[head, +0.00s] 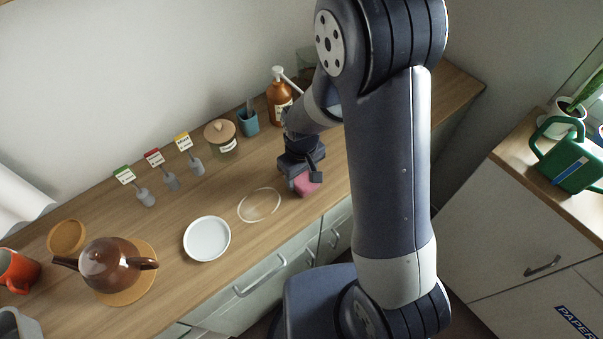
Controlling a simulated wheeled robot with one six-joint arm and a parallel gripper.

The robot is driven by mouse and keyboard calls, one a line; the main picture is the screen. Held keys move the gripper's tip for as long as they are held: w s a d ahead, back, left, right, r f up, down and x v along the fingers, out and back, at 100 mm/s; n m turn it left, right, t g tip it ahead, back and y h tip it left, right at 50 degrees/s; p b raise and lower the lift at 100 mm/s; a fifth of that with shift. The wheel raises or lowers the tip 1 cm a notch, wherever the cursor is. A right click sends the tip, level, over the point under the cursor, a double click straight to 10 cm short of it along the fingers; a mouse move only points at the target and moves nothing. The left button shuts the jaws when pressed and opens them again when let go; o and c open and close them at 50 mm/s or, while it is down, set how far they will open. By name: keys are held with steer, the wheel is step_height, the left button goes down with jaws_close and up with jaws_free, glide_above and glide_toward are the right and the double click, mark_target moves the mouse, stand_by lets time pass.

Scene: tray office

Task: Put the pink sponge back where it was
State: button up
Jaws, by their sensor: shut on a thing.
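The pink sponge (307,184) is in the head view, near the right part of the wooden counter. My gripper (303,177) is shut on it from above, and the fingers hide part of it. I cannot tell whether the sponge touches the counter. A pale outlined ring (260,205) lies on the counter just left of the sponge, with nothing inside it.
A white plate (207,239) is left of the ring. A brown teapot (107,264) stands on a round mat (142,285).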

mark_target(302, 176)
steer(key=shift+f, duration=0.1)
steer(key=shift+f, duration=0.2)
steer(key=o, duration=1.1)
steer(key=shift+r, duration=0.15)
step_height(302, 176, up, 12)
steer(key=shift+r+b, duration=0.2)
steer(key=shift+b, duration=0.15)
